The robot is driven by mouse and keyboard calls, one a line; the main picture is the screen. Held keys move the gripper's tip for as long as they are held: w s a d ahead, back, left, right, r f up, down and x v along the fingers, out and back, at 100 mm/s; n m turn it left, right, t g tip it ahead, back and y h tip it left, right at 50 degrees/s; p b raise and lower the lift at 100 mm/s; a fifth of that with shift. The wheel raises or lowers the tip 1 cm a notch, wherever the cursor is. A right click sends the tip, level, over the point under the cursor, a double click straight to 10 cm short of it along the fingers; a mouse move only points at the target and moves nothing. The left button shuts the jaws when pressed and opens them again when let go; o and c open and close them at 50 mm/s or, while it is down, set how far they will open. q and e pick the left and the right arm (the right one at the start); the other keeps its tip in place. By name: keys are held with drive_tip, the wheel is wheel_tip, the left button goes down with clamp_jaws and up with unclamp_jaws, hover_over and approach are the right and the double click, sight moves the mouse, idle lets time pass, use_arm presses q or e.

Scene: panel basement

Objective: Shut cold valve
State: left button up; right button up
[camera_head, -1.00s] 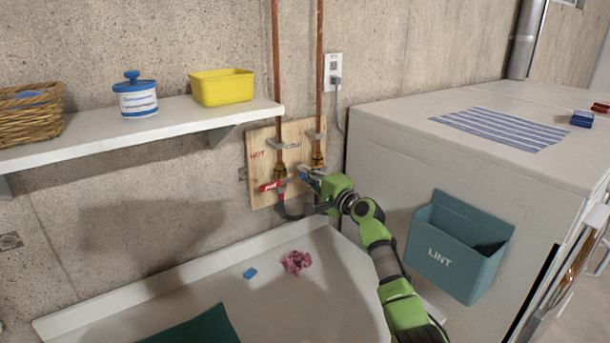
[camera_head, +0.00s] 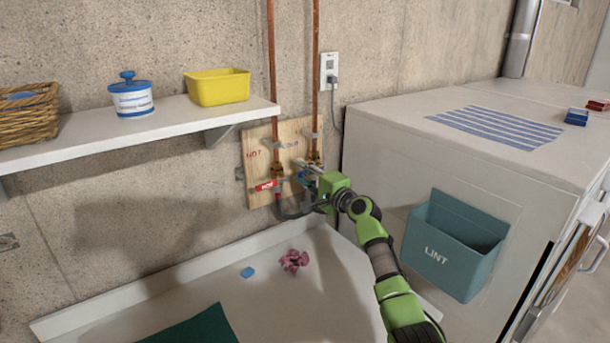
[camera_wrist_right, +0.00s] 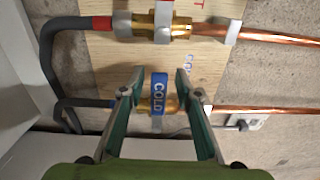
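The cold valve's blue handle (camera_wrist_right: 159,88), lettered COLD, is on a brass valve body (camera_wrist_right: 172,104) in the lower copper line of the right wrist view. My right gripper (camera_wrist_right: 157,76) is open, with one finger on each side of the handle. A narrow gap shows on both sides. In the head view my right gripper (camera_head: 302,170) is at the wooden board (camera_head: 259,160) and largely hides the cold valve. The hot valve's red handle (camera_head: 269,185) is to its left. My left gripper is not in view.
Two copper pipes (camera_head: 315,60) run up the wall from the board. A white appliance (camera_head: 385,150) with a lint bin (camera_head: 455,245) stands at right.

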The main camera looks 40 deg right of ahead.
drive_tip(key=s, duration=1.2)
drive_tip(key=shift+a, duration=0.35)
drive_tip(key=shift+f, duration=0.1)
